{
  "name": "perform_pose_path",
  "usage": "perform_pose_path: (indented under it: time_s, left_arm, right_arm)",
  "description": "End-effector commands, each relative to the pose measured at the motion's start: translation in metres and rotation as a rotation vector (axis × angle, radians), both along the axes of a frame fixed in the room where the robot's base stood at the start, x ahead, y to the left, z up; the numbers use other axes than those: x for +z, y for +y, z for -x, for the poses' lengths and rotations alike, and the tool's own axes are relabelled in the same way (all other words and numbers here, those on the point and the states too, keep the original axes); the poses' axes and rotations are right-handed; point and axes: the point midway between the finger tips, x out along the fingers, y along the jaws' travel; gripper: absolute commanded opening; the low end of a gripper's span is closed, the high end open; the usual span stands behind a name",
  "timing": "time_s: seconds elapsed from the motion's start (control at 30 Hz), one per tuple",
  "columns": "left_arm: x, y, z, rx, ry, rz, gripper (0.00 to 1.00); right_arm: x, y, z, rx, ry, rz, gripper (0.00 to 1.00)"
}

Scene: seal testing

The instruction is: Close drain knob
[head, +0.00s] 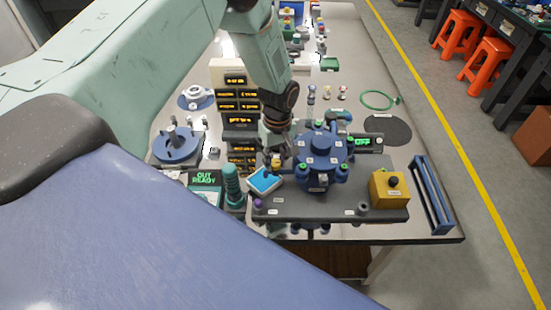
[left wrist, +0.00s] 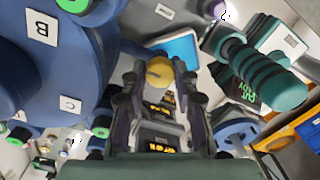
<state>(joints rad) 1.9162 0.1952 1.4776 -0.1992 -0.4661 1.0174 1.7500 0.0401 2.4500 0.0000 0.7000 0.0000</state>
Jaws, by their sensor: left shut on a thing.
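A blue round test fixture (head: 322,150) with green-capped fittings stands on a dark base plate (head: 330,205). In the left wrist view its blue body (left wrist: 68,75) fills the left side, with labels B and C. My left gripper (head: 276,148) reaches down at the fixture's left side, its tips partly hidden in the head view. In the left wrist view the gripper (left wrist: 160,80) is shut on a small yellow knob (left wrist: 159,71) between its fingertips. The knob's turn position cannot be told. My right gripper is not in view.
A teal ribbed cylinder (head: 233,185) and a light-blue pad (head: 265,180) stand close left of the gripper. A display reading OFF (head: 363,142) is behind the fixture. A yellow box with a black knob (head: 388,190) and a blue rack (head: 432,195) are at the right.

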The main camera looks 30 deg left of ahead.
Motion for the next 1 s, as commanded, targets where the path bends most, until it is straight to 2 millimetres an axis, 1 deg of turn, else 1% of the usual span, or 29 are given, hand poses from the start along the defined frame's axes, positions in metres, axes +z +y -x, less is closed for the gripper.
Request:
perform_pose_path:
  time_s: [0.17, 0.37, 0.57, 1.0]
  left_arm:
    - [-0.0001, 0.0003, -0.0003, -0.011, -0.001, 0.0, 0.0]
    - [-0.0002, 0.0003, -0.0003, -0.08, -0.001, -0.001, 0.0]
    - [-0.0001, 0.0002, -0.0004, -0.226, -0.001, -0.001, 0.0]
    - [-0.0002, -0.0004, 0.0, -0.643, 0.001, -0.001, 0.0]
  right_arm:
    - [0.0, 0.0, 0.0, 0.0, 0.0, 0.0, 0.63]
    - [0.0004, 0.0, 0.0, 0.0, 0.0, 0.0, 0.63]
    - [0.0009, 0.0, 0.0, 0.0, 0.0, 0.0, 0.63]
    - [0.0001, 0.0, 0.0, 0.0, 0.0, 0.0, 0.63]
